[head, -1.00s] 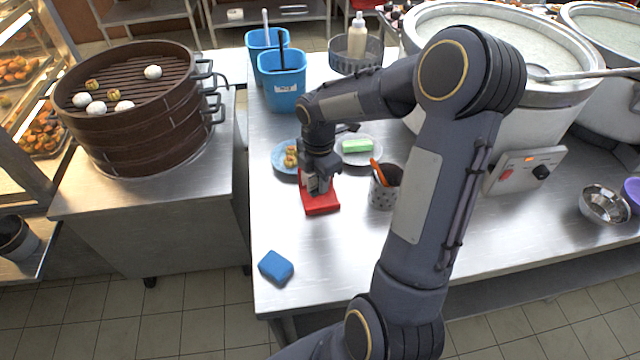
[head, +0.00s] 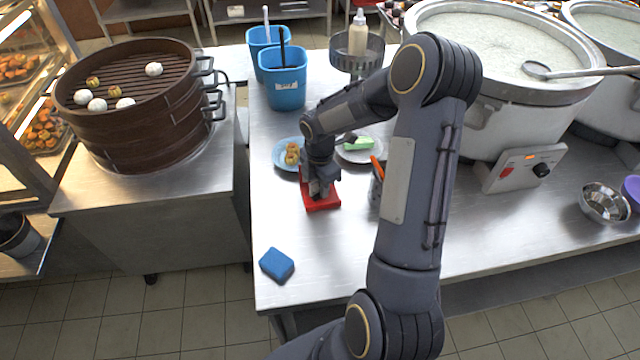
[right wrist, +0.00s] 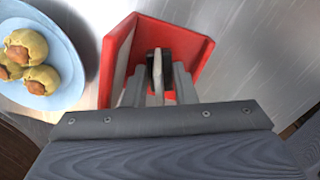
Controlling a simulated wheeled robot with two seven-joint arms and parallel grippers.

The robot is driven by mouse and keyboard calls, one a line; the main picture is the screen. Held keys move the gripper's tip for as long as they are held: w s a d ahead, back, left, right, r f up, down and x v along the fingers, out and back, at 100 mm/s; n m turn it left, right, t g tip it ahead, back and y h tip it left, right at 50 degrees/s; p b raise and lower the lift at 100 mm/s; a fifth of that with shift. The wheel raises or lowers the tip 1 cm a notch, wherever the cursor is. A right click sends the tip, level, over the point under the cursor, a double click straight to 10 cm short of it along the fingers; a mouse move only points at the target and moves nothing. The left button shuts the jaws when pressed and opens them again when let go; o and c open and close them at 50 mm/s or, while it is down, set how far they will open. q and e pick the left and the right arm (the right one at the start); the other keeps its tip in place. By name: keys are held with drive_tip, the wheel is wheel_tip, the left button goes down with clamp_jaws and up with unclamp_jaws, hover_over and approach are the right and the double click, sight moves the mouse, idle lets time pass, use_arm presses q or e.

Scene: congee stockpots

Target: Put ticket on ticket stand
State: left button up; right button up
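The red ticket stand (head: 322,205) sits on the steel counter (head: 350,260), below my right gripper (head: 318,190). In the right wrist view the red stand (right wrist: 195,45) surrounds the fingertips of my right gripper (right wrist: 158,72). A thin pale strip, apparently the ticket (right wrist: 158,85), stands edge-on between the dark finger pads, and the fingers are shut on it. The ticket is over or inside the stand; I cannot tell whether it touches the bottom. In the head view the gripper hides the ticket. My left gripper is not in view.
A blue plate with yellow buns (head: 282,158) lies close behind the stand. A blue sponge (head: 277,265) lies at the front left. The counter between sponge and stand is clear.

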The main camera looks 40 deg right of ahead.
drive_tip(key=shift+o, duration=0.8)
